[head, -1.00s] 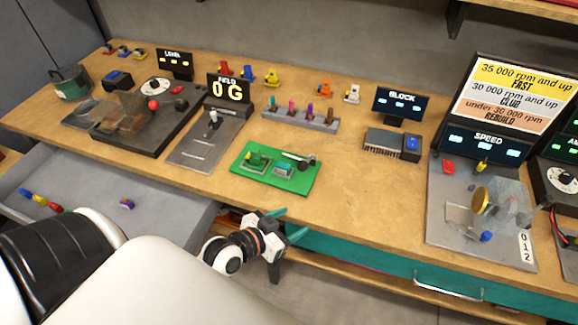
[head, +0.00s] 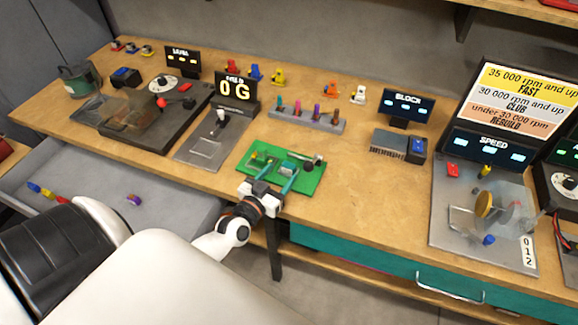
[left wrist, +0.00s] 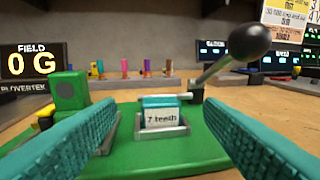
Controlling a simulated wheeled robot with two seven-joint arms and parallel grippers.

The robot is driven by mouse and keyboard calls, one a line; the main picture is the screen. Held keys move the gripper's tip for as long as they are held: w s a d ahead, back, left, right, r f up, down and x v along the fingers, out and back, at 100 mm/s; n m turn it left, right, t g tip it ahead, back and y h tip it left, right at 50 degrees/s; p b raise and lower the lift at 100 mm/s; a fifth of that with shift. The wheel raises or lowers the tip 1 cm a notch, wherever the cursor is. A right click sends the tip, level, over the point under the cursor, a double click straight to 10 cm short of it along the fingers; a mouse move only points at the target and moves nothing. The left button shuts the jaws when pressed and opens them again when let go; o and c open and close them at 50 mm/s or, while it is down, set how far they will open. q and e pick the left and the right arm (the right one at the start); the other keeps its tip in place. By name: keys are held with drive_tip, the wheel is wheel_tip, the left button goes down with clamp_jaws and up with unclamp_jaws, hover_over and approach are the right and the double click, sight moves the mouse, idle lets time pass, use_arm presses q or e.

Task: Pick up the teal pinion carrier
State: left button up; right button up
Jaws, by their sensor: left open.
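The teal pinion carrier (left wrist: 160,102) sits in a grey holder on the green board (left wrist: 200,152), with a white "7 teeth" label facing me. In the head view it shows small and partly covered near my fingers (head: 288,166). My left gripper (head: 280,177) is open over the front edge of the green board (head: 308,186). In the left wrist view its two teal fingers stand apart, one on either side of the carrier and nearer to the camera. They do not appear to touch it. My right gripper is not in view.
A green block (left wrist: 70,90) stands in another holder left of the carrier. A lever with a black ball knob (left wrist: 244,41) leans over at the right. Behind are a grey rack (head: 305,120) with coloured pegs and the field display (head: 235,90). Bare bench lies right of the board.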

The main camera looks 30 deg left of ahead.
sight(289, 165)
use_arm(q)
drive_tip(key=shift+w+a+f+p, duration=0.1)
drive_tip(key=shift+w+f+p, duration=0.05)
drive_tip(key=shift+w, duration=1.25)
drive_tip(key=shift+w+f+p, duration=0.15)
drive_tip(key=shift+w, duration=1.2)
drive_tip(key=shift+s, duration=0.1)
drive_tip(key=shift+c, duration=0.3)
drive_tip(key=c, duration=1)
drive_tip(key=shift+c, duration=0.4)
drive_tip(key=shift+r, duration=0.1)
